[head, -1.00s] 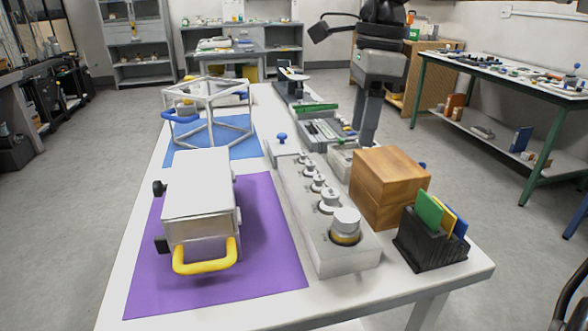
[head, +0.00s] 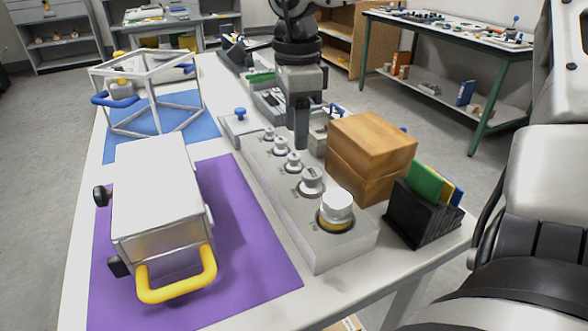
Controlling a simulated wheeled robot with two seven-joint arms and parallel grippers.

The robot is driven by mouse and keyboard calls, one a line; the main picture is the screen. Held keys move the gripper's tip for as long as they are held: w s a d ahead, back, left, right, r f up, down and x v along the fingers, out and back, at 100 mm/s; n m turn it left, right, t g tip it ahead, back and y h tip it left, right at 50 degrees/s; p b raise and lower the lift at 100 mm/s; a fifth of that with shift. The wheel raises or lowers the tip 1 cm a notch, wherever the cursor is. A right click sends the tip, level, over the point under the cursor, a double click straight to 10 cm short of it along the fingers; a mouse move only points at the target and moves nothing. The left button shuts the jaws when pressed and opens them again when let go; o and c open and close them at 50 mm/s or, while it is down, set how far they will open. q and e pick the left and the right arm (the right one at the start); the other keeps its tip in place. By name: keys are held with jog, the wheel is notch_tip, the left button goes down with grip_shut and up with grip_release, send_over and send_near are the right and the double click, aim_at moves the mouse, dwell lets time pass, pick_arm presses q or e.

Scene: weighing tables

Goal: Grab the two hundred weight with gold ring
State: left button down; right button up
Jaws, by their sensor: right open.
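A pale grey block (head: 345,253) holds a row of several silver weights, shrinking toward the back. The largest, front weight with a gold ring (head: 338,205) stands upright in its recess. A second weight (head: 312,181) and a third weight (head: 293,161) stand behind it; rings on these are too small to tell, and the number markings are unreadable. My right gripper (head: 302,128) points down from above, over the block's middle-to-right side, behind the gold-ringed weight and apart from it. It is open and empty, seen nearly edge-on. My left gripper is not in view.
A wooden box (head: 371,150) stands close right of the block, with a black holder (head: 425,213) of coloured cards in front of it. A white case with a yellow handle (head: 155,185) lies on a purple mat (head: 262,262) to the left. A wire-frame cube (head: 150,88) stands behind.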

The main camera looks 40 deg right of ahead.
aim_at(294, 155)
jog(key=f, duration=0.5)
jog(key=shift+w+f, duration=0.1)
jog(key=shift+w, duration=0.1)
grip_shut()
